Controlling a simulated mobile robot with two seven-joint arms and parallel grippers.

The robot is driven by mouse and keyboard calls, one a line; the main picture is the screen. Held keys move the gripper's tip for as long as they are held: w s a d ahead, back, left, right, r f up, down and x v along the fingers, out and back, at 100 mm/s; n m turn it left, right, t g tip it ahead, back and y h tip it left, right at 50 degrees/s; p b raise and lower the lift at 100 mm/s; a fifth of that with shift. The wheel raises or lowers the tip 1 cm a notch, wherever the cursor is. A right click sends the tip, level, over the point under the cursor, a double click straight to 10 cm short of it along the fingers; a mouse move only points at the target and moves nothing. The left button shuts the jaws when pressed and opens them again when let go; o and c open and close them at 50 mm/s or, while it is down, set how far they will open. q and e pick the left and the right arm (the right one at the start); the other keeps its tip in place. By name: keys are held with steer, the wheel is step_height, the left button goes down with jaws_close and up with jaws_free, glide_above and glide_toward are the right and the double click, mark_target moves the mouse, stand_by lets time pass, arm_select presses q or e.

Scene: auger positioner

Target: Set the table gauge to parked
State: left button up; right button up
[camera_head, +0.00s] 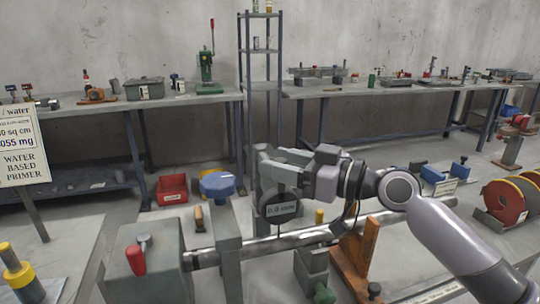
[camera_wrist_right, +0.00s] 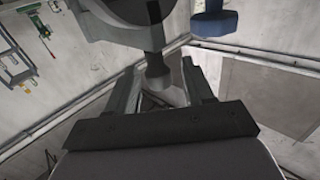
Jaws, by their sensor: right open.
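The gauge (camera_head: 280,208) is a dark round body with a small light display on its face, above the long metal shaft (camera_head: 290,240) of the auger positioner. My right gripper (camera_head: 264,165) reaches in from the right and is beside the top of the gauge, hiding part of it. In the right wrist view the gripper (camera_wrist_right: 163,88) is open, with its fingers on either side of a dark stem (camera_wrist_right: 155,65). A dark rounded body (camera_wrist_right: 125,12) is above that stem. Whether the fingers touch the stem I cannot tell. My left gripper is out of view.
A blue knob (camera_head: 217,184) tops the grey post left of the gauge; it also shows in the wrist view (camera_wrist_right: 214,22). A red-handled lever (camera_head: 136,258) stands on the grey block at left. A brown wooden bracket (camera_head: 356,258) is below my right arm.

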steer(key=shift+x, duration=1.2)
jaws_close()
